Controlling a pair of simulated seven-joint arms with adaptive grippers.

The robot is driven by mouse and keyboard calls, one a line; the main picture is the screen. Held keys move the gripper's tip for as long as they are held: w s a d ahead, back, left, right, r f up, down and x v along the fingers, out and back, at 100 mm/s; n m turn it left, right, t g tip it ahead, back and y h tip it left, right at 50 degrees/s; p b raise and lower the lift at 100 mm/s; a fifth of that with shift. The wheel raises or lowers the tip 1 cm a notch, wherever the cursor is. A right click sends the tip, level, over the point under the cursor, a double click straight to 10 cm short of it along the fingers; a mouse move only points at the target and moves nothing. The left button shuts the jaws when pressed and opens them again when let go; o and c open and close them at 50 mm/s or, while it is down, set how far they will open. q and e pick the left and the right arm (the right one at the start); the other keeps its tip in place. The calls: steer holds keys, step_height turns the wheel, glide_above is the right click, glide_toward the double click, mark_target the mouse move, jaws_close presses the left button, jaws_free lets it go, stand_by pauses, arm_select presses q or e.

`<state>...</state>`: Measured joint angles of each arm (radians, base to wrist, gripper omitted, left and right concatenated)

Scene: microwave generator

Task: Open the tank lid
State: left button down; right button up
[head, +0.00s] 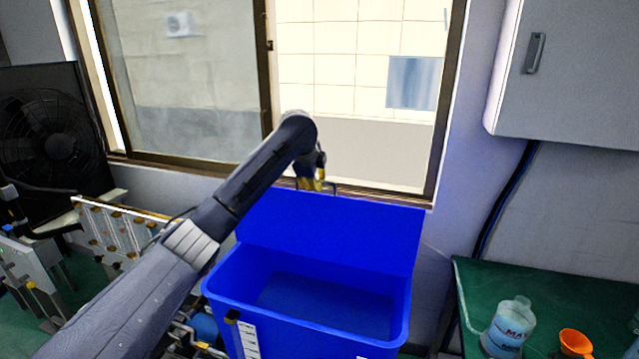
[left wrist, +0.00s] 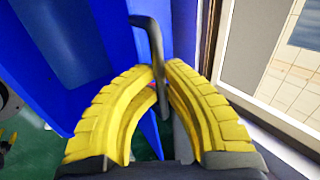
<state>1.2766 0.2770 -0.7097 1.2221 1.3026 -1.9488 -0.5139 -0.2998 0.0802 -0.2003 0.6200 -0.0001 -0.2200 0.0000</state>
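The blue tank (head: 405,310) stands in the middle of the head view. Its lid (head: 345,230) stands raised at the tank's back side, and the hollow inside shows. My left gripper (head: 318,184) is at the lid's top edge, near the window. In the left wrist view the yellow fingers (left wrist: 162,75) close in from both sides on a dark bent handle (left wrist: 150,35), and the blue lid (left wrist: 75,45) is beside them. The exact contact at the fingertips is partly hidden. My right gripper is not in view.
A window (head: 350,150) is right behind the raised lid. A green table (head: 555,290) at the right holds a clear bottle (head: 508,328) and an orange cup (head: 576,344). A wall cabinet (head: 575,75) hangs at upper right. A black fan (head: 55,140) stands at left.

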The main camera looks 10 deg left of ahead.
arm_select(q)
steer(key=shift+r, duration=0.25)
steer(key=c, duration=1.5)
jaws_free()
steer(key=shift+f, duration=0.15)
steer(key=v, duration=1.2)
steer(key=shift+a, duration=0.15)
